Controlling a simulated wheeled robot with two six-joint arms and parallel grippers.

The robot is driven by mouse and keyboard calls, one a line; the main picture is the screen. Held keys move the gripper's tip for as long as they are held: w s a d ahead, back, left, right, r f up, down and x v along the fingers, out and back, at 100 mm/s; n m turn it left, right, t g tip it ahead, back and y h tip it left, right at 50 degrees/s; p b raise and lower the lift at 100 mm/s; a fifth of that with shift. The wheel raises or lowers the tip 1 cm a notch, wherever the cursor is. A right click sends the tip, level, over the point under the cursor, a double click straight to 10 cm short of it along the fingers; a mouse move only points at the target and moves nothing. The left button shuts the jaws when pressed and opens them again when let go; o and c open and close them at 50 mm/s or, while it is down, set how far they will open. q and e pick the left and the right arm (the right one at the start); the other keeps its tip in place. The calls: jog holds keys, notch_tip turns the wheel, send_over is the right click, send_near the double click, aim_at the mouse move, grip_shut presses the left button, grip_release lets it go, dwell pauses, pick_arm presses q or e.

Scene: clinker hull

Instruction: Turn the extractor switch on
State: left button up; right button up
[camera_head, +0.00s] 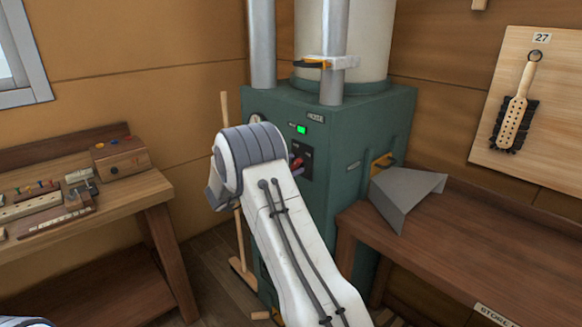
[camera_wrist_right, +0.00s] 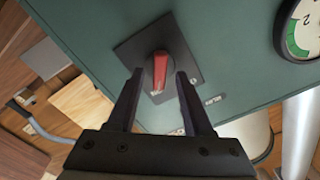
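The extractor switch (camera_head: 305,162) is a red handle on a dark square plate on the front of the green extractor cabinet (camera_head: 347,127). My right arm partly covers it in the head view. In the right wrist view the red handle (camera_wrist_right: 160,72) points up and down the picture, on its tilted dark plate (camera_wrist_right: 182,52). My right gripper (camera_wrist_right: 160,74) is open, with one finger on each side of the handle and a gap on both sides. Its fingers are hidden behind my arm in the head view. My left gripper is not in view.
A green lamp (camera_head: 301,130) glows above the switch, and a gauge (camera_wrist_right: 305,27) sits near it. A workbench with tools (camera_head: 150,190) stands left. A wooden bench (camera_head: 470,250) and a grey sheet-metal hood (camera_head: 405,192) are right. A broom leans by the cabinet.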

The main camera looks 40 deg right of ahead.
jog(key=a+b, duration=0.1)
jog(key=a, duration=0.9)
jog(key=shift+s+a, duration=0.2)
jog(key=shift+s, duration=0.2)
